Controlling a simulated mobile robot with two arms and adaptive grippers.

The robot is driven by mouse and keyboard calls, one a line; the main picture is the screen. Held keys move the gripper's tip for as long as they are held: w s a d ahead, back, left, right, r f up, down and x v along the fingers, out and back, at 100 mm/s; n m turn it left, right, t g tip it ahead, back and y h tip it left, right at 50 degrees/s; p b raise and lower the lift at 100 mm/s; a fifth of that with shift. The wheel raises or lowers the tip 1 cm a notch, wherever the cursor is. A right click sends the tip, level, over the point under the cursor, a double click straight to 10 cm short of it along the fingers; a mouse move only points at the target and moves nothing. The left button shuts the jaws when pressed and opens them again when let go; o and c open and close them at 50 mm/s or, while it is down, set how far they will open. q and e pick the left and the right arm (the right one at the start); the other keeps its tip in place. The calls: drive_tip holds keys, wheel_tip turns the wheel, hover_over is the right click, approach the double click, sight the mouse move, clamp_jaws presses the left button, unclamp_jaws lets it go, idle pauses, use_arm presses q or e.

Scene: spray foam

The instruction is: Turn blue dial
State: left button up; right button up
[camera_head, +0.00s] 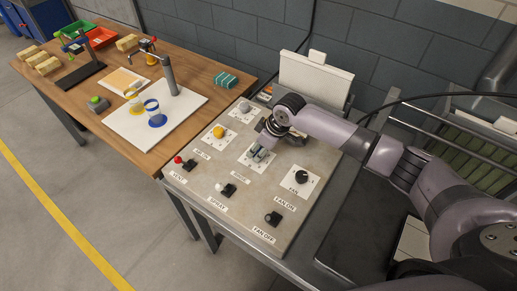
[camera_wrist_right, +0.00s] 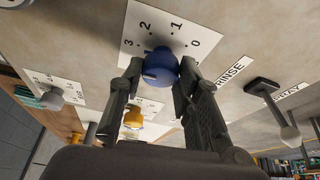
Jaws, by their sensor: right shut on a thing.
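The blue dial (camera_wrist_right: 160,68) sits on a white scale plate (camera_wrist_right: 150,33) marked 0 to 3 in the right wrist view. My right gripper (camera_wrist_right: 160,78) has one finger on each side of the dial and is shut on it. In the head view my right gripper (camera_head: 262,150) reaches down over the panel and largely covers the dial. My left gripper does not show in either view.
The panel (camera_head: 222,172) also carries a yellow dial (camera_head: 218,131), a grey dial (camera_head: 244,107), a black fan dial (camera_head: 301,177) and switches, including a red-tipped vent lever (camera_head: 179,160). A wooden table (camera_head: 150,98) with tools and blocks stands at left.

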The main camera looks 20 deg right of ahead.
drive_tip(key=n+g+y+b, duration=0.1)
drive_tip(key=n, duration=0.2)
drive_tip(key=shift+w+f, duration=0.1)
drive_tip(key=n+g+b, duration=0.1)
drive_tip(key=n+b, duration=0.1)
drive_tip(key=n, duration=0.2)
drive_tip(key=shift+w+d+y+b, duration=0.1)
drive_tip(key=shift+y+b, duration=0.2)
drive_tip(key=shift+n+g, duration=0.3)
drive_tip(key=o, duration=1.1)
drive_tip(key=v, duration=1.2)
